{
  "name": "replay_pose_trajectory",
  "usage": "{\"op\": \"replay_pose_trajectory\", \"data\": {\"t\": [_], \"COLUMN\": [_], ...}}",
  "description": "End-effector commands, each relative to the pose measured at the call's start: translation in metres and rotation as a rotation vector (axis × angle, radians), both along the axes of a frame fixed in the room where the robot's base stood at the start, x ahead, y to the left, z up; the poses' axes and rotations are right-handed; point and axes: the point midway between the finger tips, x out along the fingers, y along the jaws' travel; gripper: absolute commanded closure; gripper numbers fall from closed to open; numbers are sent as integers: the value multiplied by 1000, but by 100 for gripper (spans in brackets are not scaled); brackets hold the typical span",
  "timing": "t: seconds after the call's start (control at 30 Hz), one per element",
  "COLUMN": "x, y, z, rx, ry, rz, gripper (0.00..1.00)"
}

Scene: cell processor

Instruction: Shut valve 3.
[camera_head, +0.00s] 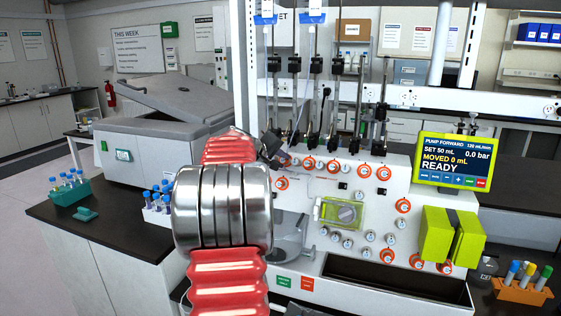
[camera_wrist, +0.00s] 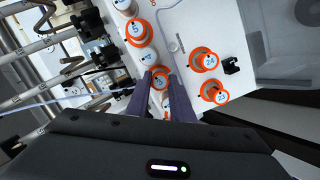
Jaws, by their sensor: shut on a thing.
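Valve 3 (camera_wrist: 160,75) is a white round knob with an orange ring on the white machine panel; its number is small but looks like 3. My gripper (camera_wrist: 159,84) has its two purple fingers closed on either side of this knob in the wrist view. In the head view my gripper (camera_head: 277,148) is a dark shape at the left end of the upper valve row, and its fingertips are too small to make out. Part of the panel's left side is hidden behind my arm there.
Valve 5 (camera_wrist: 136,31), valve 24 (camera_wrist: 206,60) and valve 23 (camera_wrist: 214,92) are near my fingers. Clear tubes and dark clamps (camera_head: 315,65) rise above the panel. A yellow-green screen (camera_head: 453,162) reads READY. A grey centrifuge (camera_head: 160,130) stands at left.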

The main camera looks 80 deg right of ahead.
Motion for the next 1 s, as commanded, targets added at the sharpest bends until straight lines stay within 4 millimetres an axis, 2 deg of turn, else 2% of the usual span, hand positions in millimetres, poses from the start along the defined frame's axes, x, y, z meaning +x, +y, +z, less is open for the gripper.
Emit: {"op": "replay_pose_trajectory", "data": {"t": [0.03,0.3,0.83,0.87,1.0], "x": [-2,-2,-2,-2,-2], "y": [1,1,1,1,1], "z": [-5,-6,-8,-8,-6], "rx": [7,-1,-3,-3,-5], "ry": [-27,-145,-175,-175,-174], "rz": [-17,-70,-83,-83,-80], "gripper": [100,100,100,79,69]}}
